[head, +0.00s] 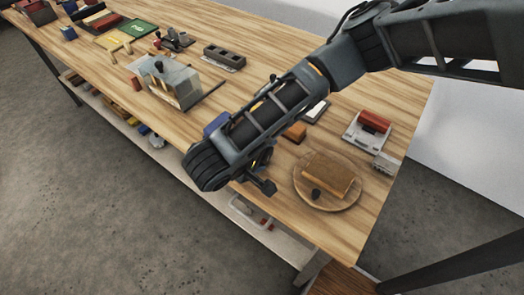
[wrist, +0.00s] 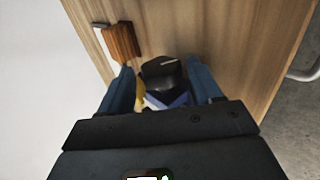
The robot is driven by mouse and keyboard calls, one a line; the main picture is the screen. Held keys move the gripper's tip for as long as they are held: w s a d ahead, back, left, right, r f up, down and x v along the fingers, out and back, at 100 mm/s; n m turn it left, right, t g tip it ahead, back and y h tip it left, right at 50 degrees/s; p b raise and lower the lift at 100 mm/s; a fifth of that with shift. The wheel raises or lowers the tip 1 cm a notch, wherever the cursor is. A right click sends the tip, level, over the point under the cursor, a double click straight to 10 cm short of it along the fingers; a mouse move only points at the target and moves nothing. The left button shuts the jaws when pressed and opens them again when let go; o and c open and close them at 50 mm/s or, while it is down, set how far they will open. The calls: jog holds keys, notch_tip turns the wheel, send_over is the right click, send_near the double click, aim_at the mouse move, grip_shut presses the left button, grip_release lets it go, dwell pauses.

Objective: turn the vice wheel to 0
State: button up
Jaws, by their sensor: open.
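In the wrist view a dark round wheel (wrist: 158,78) with a pale pointer line lies between the two blue fingers of my gripper (wrist: 161,70). The fingers are open, one on each side of the wheel; I cannot tell whether either touches it. The pale line points up and right in that view; no numbers are readable. A blue and pale part and a yellow part (wrist: 140,93) show just below the wheel, partly covered by my gripper. In the head view my arm hides the wheel, and a small blue part (head: 215,124) shows beside the arm.
A brown block (head: 295,131) stands close to my gripper and shows in the wrist view (wrist: 122,41). A round wooden board (head: 335,202) with a block on it lies to the right. A clear-sided box (head: 180,83) stands to the left. The table's front edge is close.

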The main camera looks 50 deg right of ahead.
jog(key=shift+f+y, duration=0.15)
jog(key=shift+y, duration=0.15)
